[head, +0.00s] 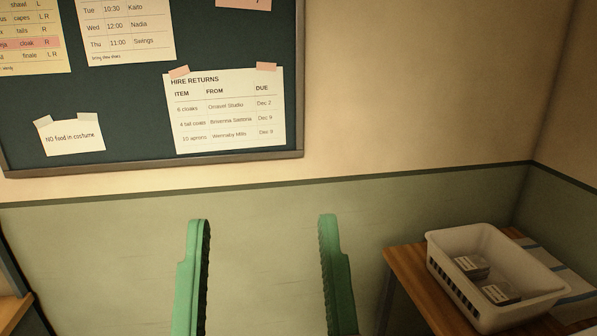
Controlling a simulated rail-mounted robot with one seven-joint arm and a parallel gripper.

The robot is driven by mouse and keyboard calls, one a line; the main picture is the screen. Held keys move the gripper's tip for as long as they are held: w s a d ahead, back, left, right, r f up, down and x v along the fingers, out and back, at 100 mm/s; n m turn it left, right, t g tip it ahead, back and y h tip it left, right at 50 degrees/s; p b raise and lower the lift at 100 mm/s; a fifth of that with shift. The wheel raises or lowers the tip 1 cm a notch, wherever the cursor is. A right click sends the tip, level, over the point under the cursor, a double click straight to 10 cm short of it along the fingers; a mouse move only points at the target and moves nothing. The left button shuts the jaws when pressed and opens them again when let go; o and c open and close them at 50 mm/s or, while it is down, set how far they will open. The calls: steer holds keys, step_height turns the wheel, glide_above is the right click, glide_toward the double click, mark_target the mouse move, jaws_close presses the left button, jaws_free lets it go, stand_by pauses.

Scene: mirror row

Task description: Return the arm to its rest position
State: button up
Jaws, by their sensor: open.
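My gripper (264,222) shows in the head view at the lower middle, with two green ridged fingers pointing up. The fingers stand wide apart and nothing is between them. Behind the gap is the pale green lower part of the wall (262,255). The fingers' lower ends and the rest of my arm are cut off by the bottom edge.
A white basket (462,290) holding small labelled boxes stands on a wooden table (402,262) at the lower right. A striped cloth (530,248) lies beside it. A dark notice board (130,115) with papers hangs above. A wooden edge (12,310) shows lower left.

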step_height(320, 180, up, 23)
steer(key=p, duration=2)
steer(key=shift+w+d+p, duration=0.2)
steer(key=shift+w+p, duration=0.1)
steer(key=shift+p, duration=0.05)
steer(key=shift+f, duration=0.15)
stand_by(0.9)
